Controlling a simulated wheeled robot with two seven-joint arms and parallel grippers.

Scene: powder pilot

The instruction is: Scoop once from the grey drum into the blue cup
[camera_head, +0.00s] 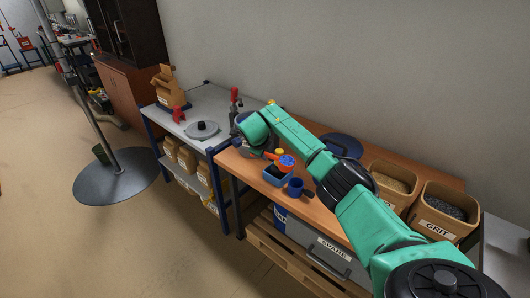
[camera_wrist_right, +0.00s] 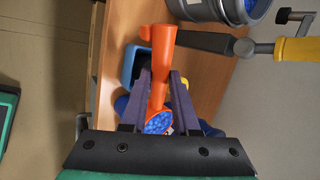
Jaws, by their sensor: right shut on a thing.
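My right gripper (camera_wrist_right: 159,76) is shut on an orange scoop (camera_wrist_right: 157,68), with its purple fingers on either side of the handle. Blue grains (camera_wrist_right: 158,122) show in the scoop's bowl. In the head view the scoop (camera_head: 270,155) is at the end of my right arm, with its blue-filled bowl (camera_head: 287,161) near the blue tray. The blue cup (camera_head: 295,187) stands on the wooden bench beside that tray; in the wrist view it is mostly hidden. The grey drum (camera_wrist_right: 206,10) has blue contents and is mostly hidden by my arm in the head view. My left gripper is out of view.
A blue tray (camera_head: 277,176) lies on the bench. A tool with a yellow handle (camera_wrist_right: 297,50) lies near the drum. Two brown bins, one of them the GRIT bin (camera_head: 436,228), stand at the right. A grey bench (camera_head: 176,128) with a lid adjoins on the left.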

